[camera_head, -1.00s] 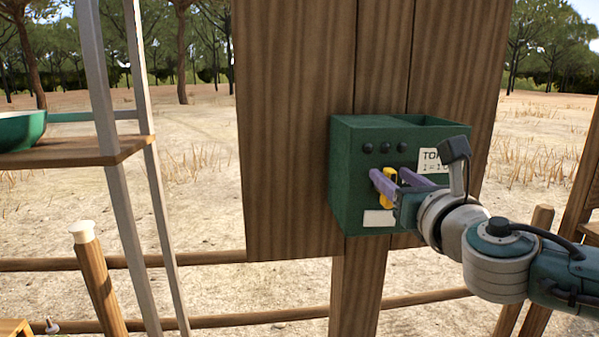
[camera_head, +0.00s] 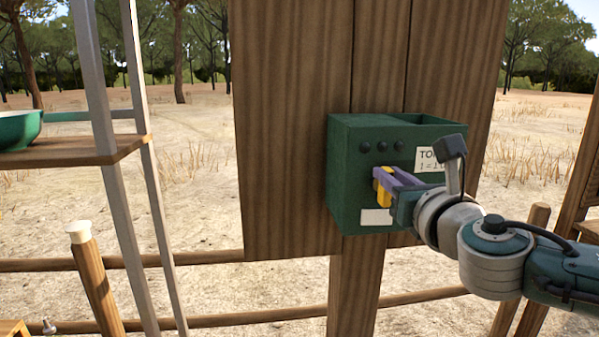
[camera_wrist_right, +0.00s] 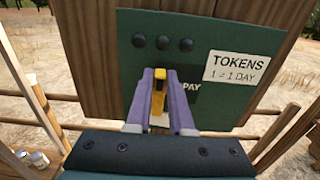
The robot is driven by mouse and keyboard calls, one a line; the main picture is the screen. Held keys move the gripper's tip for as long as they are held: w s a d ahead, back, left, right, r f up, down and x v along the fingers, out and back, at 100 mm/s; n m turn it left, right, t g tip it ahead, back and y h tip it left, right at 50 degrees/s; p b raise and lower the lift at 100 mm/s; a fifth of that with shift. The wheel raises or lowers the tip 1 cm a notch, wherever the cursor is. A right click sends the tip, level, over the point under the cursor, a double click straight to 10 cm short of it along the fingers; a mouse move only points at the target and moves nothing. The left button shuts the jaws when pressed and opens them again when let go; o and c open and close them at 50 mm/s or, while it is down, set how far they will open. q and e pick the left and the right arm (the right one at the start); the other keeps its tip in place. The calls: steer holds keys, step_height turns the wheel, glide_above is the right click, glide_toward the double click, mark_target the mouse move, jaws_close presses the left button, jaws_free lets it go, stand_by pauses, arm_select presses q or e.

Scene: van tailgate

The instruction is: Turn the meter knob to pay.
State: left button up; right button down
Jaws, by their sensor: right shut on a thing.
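The green meter box (camera_head: 352,160) is fixed to a brown wooden board. Its yellow knob (camera_head: 383,190) sits low on the front face, and it also shows in the right wrist view (camera_wrist_right: 158,104). My right gripper (camera_head: 388,184) comes in from the right with its purple fingers shut on the knob. In the wrist view the two fingers (camera_wrist_right: 159,100) stand on either side of the knob, touching or nearly so. The word PAY shows just right of the knob, partly hidden by a finger. My left gripper is not in view.
A label reading TOKENS 1 = 1 DAY (camera_wrist_right: 237,67) is on the box's right side, with several dark round buttons (camera_wrist_right: 162,43) left of it. A metal-framed shelf (camera_head: 75,151) with a green bowl (camera_head: 18,130) stands at the left. A wooden rail runs below.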

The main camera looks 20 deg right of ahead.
stand_by(0.3)
steer(key=m+b, duration=0.2)
steer(key=m, duration=0.4)
steer(key=d+f+m+b, duration=0.1)
steer(key=m+b, duration=0.2)
steer(key=m, duration=0.3)
steer(key=d+f+m+b, duration=0.1)
steer(key=m+b, duration=0.1)
steer(key=m, duration=0.3)
steer(key=shift+s+d+f+m+b, duration=0.2)
steer(key=shift+s+m+b, duration=0.1)
steer(key=shift+m+b, duration=0.1)
stand_by(0.4)
steer(key=c, duration=0.8)
jaws_free()
